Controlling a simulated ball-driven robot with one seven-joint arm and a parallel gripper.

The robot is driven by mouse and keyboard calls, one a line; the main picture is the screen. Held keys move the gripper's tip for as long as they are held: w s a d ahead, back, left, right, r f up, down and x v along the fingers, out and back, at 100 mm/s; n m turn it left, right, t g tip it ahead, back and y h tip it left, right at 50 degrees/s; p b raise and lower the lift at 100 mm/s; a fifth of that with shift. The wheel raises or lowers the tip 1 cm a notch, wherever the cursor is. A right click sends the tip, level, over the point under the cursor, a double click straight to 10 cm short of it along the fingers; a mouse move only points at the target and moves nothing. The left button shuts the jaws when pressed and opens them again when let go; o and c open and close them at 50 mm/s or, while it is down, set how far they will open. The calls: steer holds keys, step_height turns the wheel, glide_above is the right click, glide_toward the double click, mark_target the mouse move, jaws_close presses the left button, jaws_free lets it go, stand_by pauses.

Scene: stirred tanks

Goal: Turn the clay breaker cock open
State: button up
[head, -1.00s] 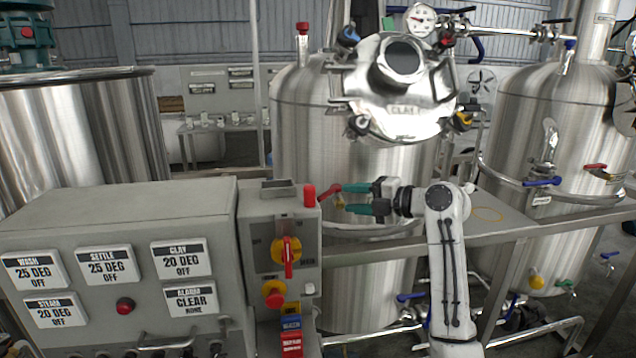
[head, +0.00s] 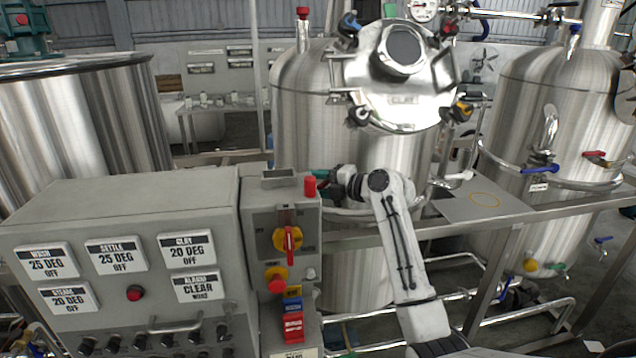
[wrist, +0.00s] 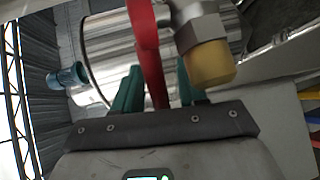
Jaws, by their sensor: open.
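A red valve lever (wrist: 146,50) with a metal nut and a yellow-brown cap (wrist: 210,64) fills the middle of the wrist view. It appears to be the cock on the clay tank, though no label on it shows. My gripper (wrist: 157,80) is open, its green fingers on either side of the lever; contact cannot be told. The lever is hidden there behind my gripper and the control box.
A labelled panel (head: 110,215) is at left. A steel rail and shelf (head: 480,205) run right toward another tank (head: 535,110).

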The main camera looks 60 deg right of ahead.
jaws_close()
